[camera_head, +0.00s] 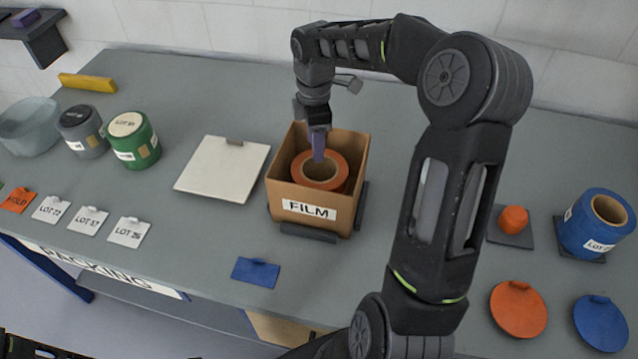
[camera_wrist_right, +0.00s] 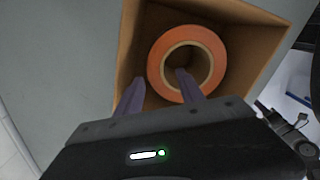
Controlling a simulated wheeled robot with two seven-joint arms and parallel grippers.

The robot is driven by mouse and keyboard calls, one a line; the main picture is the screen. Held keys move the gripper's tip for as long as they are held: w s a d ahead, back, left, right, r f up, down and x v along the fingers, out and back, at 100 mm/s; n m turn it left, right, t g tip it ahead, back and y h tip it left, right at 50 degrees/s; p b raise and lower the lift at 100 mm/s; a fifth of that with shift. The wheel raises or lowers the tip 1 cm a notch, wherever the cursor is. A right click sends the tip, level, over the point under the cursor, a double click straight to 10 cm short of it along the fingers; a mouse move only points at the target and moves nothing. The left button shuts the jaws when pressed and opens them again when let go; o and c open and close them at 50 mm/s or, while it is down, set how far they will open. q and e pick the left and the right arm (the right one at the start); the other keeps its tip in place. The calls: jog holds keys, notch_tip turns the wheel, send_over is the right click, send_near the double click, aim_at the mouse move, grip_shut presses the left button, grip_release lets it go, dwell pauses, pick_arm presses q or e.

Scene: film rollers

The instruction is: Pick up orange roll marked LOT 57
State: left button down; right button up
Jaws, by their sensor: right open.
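An orange roll (camera_head: 328,184) with a tan core stands inside the open cardboard box labelled FILM (camera_head: 350,212). It also shows in the right wrist view (camera_wrist_right: 215,45), hole facing the camera; no lot label is visible on it. My right gripper (camera_head: 318,150) is over the box, pointing down, with its purple fingers open. In the right wrist view, one finger reaches over the roll's hole and the other is outside the roll, between it and the box wall; I cannot tell whether they touch the roll. My left gripper is not in view.
A green roll (camera_head: 136,148) and a grey roll (camera_head: 92,142) stand at the left beside a clear bowl (camera_head: 28,128). A white board (camera_head: 212,172) lies left of the box. A blue roll (camera_head: 580,232) and coloured discs are at the right. Lot cards lie along the front left edge.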

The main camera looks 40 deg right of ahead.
jog(key=shift+f, duration=1.15)
jog(key=shift+a+f+p, duration=0.1)
jog(key=shift+f+p, duration=0.35)
jog(key=shift+f, duration=0.1)
notch_tip(320, 180, down, 4)
jog(key=shift+w+f+p, duration=0.1)
jog(key=shift+w+p, duration=0.05)
jog(key=shift+p, duration=0.3)
grip_shut()
dwell(0.5)
